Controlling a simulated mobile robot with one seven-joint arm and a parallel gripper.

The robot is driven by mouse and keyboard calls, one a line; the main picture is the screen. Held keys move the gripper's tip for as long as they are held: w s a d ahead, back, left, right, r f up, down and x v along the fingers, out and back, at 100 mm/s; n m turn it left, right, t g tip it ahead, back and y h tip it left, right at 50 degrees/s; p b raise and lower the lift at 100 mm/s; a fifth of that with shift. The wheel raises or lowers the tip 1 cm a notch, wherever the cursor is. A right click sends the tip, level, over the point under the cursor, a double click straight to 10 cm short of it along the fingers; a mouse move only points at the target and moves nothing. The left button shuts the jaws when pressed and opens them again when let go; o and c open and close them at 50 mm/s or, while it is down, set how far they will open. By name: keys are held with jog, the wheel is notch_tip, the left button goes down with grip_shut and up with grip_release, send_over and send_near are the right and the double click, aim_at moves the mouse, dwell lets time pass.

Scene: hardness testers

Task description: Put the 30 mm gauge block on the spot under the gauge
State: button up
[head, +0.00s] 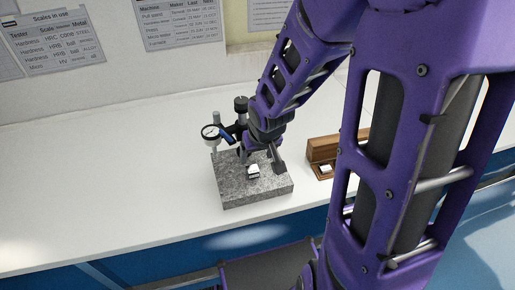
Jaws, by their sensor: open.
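The dial gauge (210,132) has a round white face and hangs from a stand at the back left of a grey speckled granite plate (260,196). A small pale metal block (254,172) with a dark side shows on the plate, right of the gauge; its size marking is too small to read, so I cannot tell if it is the 30 mm one. My gripper (262,163) points down over the plate, open, with its fingertips close to this block. I cannot tell whether they touch it. The spot under the gauge is too small to make out.
A brown wooden case (323,149) stands right of the plate, with another pale block (325,169) at its front; my arm hides part of the case. The white bench (110,185) is clear to the left. Its front edge runs just below the plate.

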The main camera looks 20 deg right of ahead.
jog(key=shift+s+r, duration=0.25)
jog(key=shift+r, duration=0.25)
